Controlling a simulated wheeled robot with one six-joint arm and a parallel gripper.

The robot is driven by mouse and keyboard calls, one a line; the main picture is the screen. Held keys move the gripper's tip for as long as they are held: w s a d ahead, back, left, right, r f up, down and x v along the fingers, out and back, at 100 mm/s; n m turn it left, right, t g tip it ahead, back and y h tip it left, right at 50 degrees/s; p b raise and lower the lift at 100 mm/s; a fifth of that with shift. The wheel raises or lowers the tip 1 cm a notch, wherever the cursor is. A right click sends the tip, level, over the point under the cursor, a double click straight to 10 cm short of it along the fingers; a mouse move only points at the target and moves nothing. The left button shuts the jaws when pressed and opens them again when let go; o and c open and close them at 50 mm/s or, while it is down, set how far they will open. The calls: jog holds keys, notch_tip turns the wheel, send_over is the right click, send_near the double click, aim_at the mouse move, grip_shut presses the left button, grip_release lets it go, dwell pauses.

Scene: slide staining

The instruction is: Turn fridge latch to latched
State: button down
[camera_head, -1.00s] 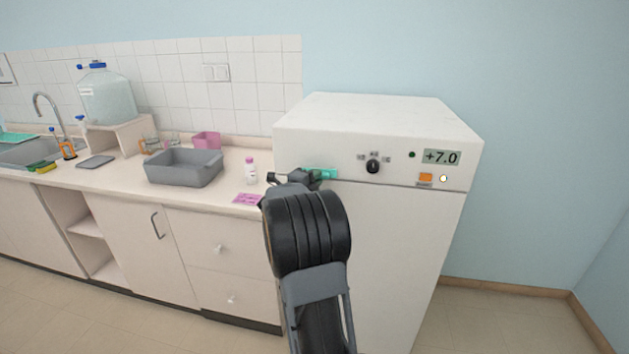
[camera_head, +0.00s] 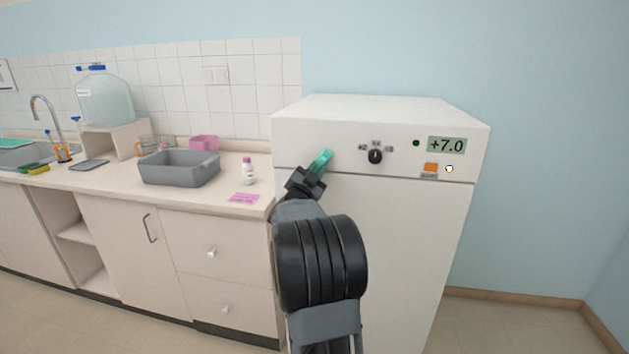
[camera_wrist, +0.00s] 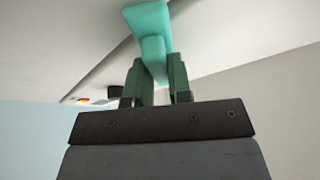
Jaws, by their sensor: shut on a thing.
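The fridge (camera_head: 400,230) is a white box with a control strip along its upper front. Its latch (camera_head: 322,160) is a teal handle at the strip's left end, tilted, with its upper end to the right. In the wrist view the two dark green fingers of my gripper (camera_wrist: 158,78) are shut on the narrow part of the teal latch (camera_wrist: 150,30). The latch's wide end shows beyond the fingertips. My wrist and arm hide part of the fridge door's left side.
The black knob (camera_head: 375,157), display (camera_head: 446,145) and orange switch (camera_head: 431,168) are right of the latch. The counter (camera_head: 125,190) at left holds a grey basin (camera_head: 180,170), a small bottle (camera_head: 247,172) and a pink card (camera_head: 244,198). Floor right of the fridge is clear.

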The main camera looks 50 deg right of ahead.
jog(key=n+b, duration=0.1)
jog(key=n+t, duration=0.1)
jog(key=n, duration=0.1)
jog(key=n+t+b, duration=0.1)
jog(key=n, duration=0.1)
jog(key=shift+s+f+b, duration=0.1)
jog(key=shift+f+b, duration=0.2)
jog(key=shift+d+r+n+t+y+b, duration=0.1)
jog(key=shift+n+t+y+b, duration=0.45)
jog(key=shift+n, duration=0.65)
jog(key=shift+r+n+t+y+b, duration=0.1)
jog(key=shift+n+t+y+b, duration=0.3)
jog(key=shift+n+t, duration=0.65)
jog(key=shift+n, duration=0.45)
jog(key=c, duration=1)
grip_release()
jog(key=shift+c, duration=0.2)
jog(key=shift+s, duration=0.1)
jog(key=b+v, duration=0.1)
jog(key=v, duration=1.2)
jog(key=shift+a+f+b, duration=0.25)
jog(key=shift+a+b, duration=0.1)
